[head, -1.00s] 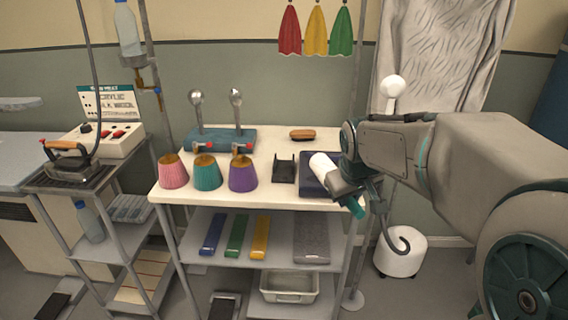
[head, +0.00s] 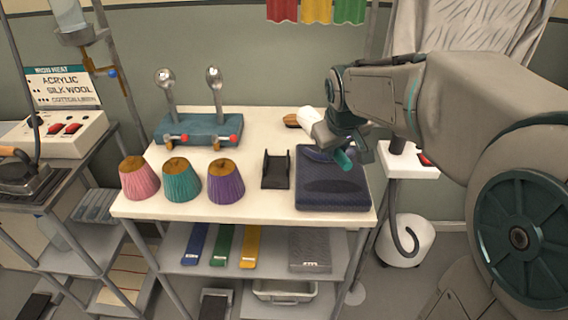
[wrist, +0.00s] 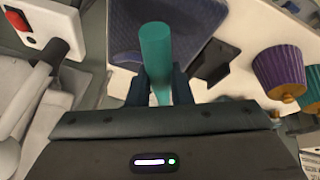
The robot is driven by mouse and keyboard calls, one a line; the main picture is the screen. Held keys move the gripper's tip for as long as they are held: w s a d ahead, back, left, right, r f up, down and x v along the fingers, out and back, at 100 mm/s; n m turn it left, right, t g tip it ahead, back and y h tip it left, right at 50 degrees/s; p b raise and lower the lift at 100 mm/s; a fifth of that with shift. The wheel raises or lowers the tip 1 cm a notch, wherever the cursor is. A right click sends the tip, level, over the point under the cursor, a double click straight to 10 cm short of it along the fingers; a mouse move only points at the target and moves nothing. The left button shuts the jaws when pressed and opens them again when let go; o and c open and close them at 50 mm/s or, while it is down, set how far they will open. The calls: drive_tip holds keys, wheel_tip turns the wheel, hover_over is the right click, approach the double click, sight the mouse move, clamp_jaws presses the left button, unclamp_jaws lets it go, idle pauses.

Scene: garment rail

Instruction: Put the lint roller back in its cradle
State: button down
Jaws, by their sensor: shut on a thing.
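The lint roller has a white roll (head: 307,119) and a teal handle (head: 345,159). My gripper (head: 329,138) is shut on it and holds it tilted above the back part of the navy pad. In the wrist view the teal handle (wrist: 157,50) stands between my two dark fingers (wrist: 158,88); the white roll is hidden there. The black cradle (head: 276,170) stands empty on the white table, left of the navy pad and of my gripper. In the wrist view the cradle (wrist: 213,64) lies right of the handle.
The navy pad (head: 333,194) lies right of the cradle. Purple (head: 226,181), teal and pink cups stand to its left. A blue stand with two metal knobs (head: 198,130) is behind them. A wooden brush (head: 291,121) lies at the back. The white table (head: 180,208) is clear around the cradle.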

drive_tip(key=shift+w+a+f, duration=0.45)
drive_tip(key=shift+a+f, duration=1.2)
drive_tip(key=shift+f, duration=0.05)
drive_tip(key=shift+w+a+f, duration=0.5)
drive_tip(key=shift+a+f, duration=1.15)
drive_tip(key=shift+f, duration=0.05)
drive_tip(key=shift+w+a+f, duration=0.45)
drive_tip(key=shift+a+f, duration=1.2)
drive_tip(key=shift+f, duration=0.05)
drive_tip(key=shift+f+b, duration=0.35)
drive_tip(key=shift+b, duration=0.35)
drive_tip(key=shift+s+f+b, duration=0.1)
drive_tip(key=shift+f+b, duration=0.1)
drive_tip(key=shift+b, duration=0.1)
drive_tip(key=c, duration=1.3)
unclamp_jaws()
